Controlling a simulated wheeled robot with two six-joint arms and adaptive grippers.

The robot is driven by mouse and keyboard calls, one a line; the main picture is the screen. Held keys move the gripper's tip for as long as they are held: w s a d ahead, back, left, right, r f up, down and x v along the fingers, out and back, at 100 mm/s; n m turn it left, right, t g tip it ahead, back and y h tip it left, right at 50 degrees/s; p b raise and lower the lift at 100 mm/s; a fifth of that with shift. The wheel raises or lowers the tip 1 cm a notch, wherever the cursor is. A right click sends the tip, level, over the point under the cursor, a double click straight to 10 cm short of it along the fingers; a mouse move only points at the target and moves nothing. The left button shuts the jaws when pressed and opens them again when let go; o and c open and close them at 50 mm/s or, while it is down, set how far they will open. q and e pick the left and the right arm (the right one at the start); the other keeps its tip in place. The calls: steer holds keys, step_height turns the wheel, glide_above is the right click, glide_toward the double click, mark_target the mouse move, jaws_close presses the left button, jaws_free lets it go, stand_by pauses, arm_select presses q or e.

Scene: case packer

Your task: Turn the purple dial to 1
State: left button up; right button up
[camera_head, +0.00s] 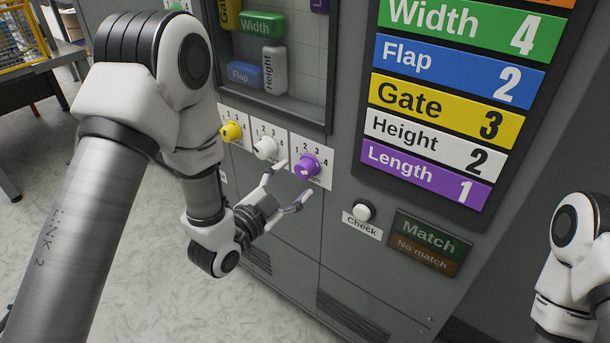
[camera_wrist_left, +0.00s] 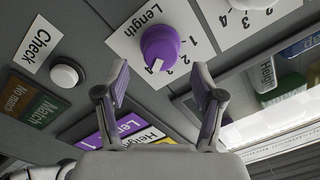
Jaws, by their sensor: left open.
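The purple dial (camera_head: 306,166) sits on a white plate on the grey machine front, at the right end of a row of dials. The left wrist view shows it close, inverted, with the word Length on its plate (camera_wrist_left: 158,45). Its white pointer mark lies on the side near the 3, away from the 1; the exact number is unclear. My left gripper (camera_head: 290,181) is open and empty, just in front of the dial and slightly below it. In the left wrist view its fingers (camera_wrist_left: 161,82) are apart, with the dial beyond the gap, not between the pads.
A white dial (camera_head: 265,148) and a yellow dial (camera_head: 231,132) are to the left. A white Check button (camera_head: 362,211) and Match panel (camera_head: 426,243) are lower right. A board (camera_head: 425,178) reads Length 1. Part of my right arm shows at the right edge.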

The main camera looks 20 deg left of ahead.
mark_target(300, 171)
arm_select(q)
steer(key=x, duration=0.4)
steer(key=shift+w, duration=0.25)
steer(key=c, duration=1.1)
steer(key=shift+c, duration=0.2)
steer(key=shift+n, duration=0.3)
steer(key=n+p, duration=0.1)
steer(key=n, duration=0.4)
steer(key=shift+r, duration=0.1)
steer(key=n+p, duration=0.2)
steer(key=n, duration=0.4)
steer(key=shift+a+g, duration=0.1)
steer(key=shift+g, duration=0.2)
steer(key=n+p, duration=0.1)
steer(key=n, duration=0.5)
steer(key=shift+p, duration=0.35)
steer(key=n+p, duration=0.1)
steer(key=n, duration=0.4)
steer(key=shift+n+h, duration=0.3)
steer(key=shift+h, duration=0.1)
steer(key=shift+w, duration=0.1)
